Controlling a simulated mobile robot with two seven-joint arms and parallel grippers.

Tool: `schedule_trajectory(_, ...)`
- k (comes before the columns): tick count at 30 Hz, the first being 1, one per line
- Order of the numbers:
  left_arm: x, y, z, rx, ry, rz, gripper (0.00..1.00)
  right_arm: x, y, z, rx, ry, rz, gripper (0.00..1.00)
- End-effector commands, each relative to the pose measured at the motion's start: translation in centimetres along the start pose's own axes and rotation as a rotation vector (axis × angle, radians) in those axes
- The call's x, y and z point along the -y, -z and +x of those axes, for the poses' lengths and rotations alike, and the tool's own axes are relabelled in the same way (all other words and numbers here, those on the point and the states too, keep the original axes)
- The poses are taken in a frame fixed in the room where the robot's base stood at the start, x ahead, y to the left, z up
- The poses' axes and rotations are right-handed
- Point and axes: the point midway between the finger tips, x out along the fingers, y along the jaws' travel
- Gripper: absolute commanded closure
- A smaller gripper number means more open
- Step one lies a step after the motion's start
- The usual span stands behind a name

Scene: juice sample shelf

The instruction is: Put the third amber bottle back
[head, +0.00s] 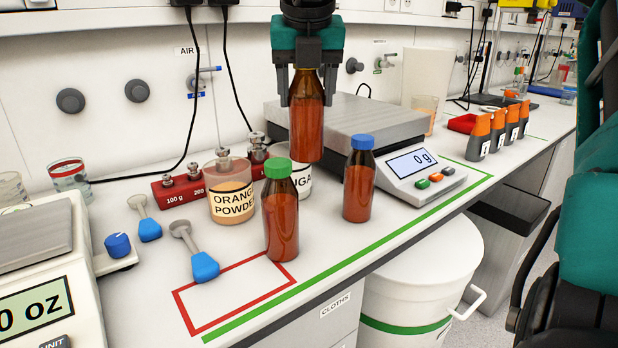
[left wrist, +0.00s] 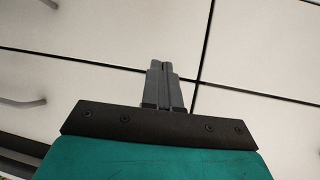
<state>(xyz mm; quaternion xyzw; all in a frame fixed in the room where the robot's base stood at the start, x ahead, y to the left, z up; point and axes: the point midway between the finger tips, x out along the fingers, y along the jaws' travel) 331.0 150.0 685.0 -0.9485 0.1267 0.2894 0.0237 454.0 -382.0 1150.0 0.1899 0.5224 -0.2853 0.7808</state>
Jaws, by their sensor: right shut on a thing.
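My right gripper (head: 306,88) points down at the upper middle of the head view and is shut on an amber bottle (head: 307,130). The bottle hangs upright in front of the scale; its cap is mostly hidden by the fingers, with a yellowish band showing. A green-capped amber bottle (head: 281,220) stands by the right end of the red outlined rectangle (head: 235,292). A blue-capped amber bottle (head: 358,185) stands in front of the scale (head: 352,122), left of its display. My left gripper (left wrist: 160,70) shows in the left wrist view, fingers together and empty, before pale panels.
An orange powder jar (head: 232,190), a sugar jar (head: 300,178) and a red weight block (head: 180,188) stand left of the bottles. Two blue scoops (head: 204,266) lie nearby. Several orange-capped grey bottles (head: 480,138) stand farther right. A green line (head: 400,232) runs along the bench's front.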

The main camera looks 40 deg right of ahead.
Motion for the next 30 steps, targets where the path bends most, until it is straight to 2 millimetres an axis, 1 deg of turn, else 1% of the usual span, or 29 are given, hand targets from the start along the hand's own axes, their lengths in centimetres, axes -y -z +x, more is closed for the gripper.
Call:
schedule_trajectory(1, 0.0, -0.3, 0.3, -0.004, -0.001, 0.001, 1.0, 0.0, 0.7, 1.6, -0.002, -0.001, -0.002, 0.85)
schedule_trajectory(3, 0.0, -0.5, 0.5, -0.004, -0.001, 0.001, 1.0, 0.0, 1.4, 3.4, -0.002, -0.001, -0.002, 0.85)
schedule_trajectory(6, 0.0, -0.9, 0.7, -0.004, -0.002, 0.001, 1.0, 0.0, 2.3, 5.5, -0.002, -0.002, -0.001, 0.85)
schedule_trajectory(9, 0.0, -1.1, 0.8, -0.003, -0.002, 0.001, 1.0, 0.0, 3.0, 7.1, -0.001, -0.002, -0.001, 0.85)
schedule_trajectory(17, 0.0, -1.4, 1.0, -0.002, -0.002, 0.001, 1.0, 0.0, 3.7, 8.9, 0.001, -0.001, -0.001, 0.85)
schedule_trajectory(22, 0.0, -1.8, 1.2, -0.001, -0.002, 0.001, 1.0, 0.0, 4.7, 11.3, -0.002, -0.001, -0.001, 0.85)
schedule_trajectory(24, 0.0, -1.9, 1.3, -0.001, -0.002, 0.001, 1.0, 0.0, 5.0, 12.0, 0.001, -0.002, -0.001, 0.85)
schedule_trajectory(30, 0.0, -1.9, 1.3, 0.0, -0.002, 0.001, 1.0, -0.1, 5.0, 12.1, 0.003, -0.003, 0.001, 0.85)
